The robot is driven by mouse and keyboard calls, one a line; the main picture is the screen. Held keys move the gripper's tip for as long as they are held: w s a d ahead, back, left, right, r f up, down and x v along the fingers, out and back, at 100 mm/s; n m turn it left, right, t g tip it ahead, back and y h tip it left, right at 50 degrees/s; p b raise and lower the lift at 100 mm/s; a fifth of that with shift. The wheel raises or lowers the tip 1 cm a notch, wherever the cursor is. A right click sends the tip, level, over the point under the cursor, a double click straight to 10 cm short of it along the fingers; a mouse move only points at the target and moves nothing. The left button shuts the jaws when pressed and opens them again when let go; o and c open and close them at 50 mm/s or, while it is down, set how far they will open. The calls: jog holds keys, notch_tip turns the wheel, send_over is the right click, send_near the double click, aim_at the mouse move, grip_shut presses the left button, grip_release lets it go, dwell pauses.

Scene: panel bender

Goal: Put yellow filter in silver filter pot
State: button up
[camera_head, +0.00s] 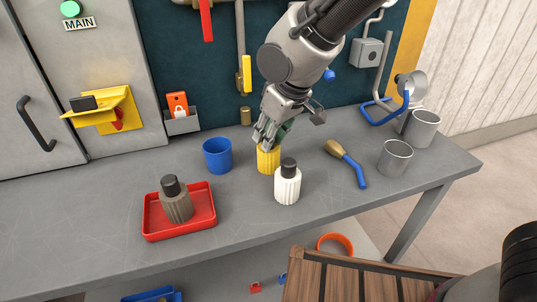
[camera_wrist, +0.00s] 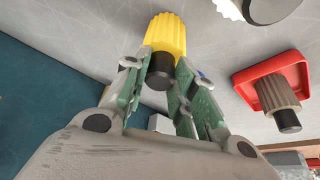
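The yellow filter (camera_head: 268,159) is a ribbed cylinder standing upright on the grey bench. In the wrist view, the yellow filter (camera_wrist: 168,33) has its dark cap toward me. My gripper (camera_head: 264,140) is directly above it, pointing down. In the wrist view, my gripper (camera_wrist: 164,68) has one finger on each side of the cap, spread apart, with no clear grip seen. Two silver pots stand at the right end of the bench: a nearer one (camera_head: 394,160) and a farther one (camera_head: 421,130). I cannot tell which is the filter pot. Both look open at the top.
A white filter (camera_head: 287,186) stands just in front of the yellow one. A blue cup (camera_head: 217,155) is to its left. A red tray (camera_head: 181,230) holds a grey-brown filter (camera_head: 177,205). A blue-handled brush (camera_head: 354,170) lies between the filters and pots.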

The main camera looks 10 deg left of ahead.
grip_shut()
jog(key=shift+r, duration=0.1)
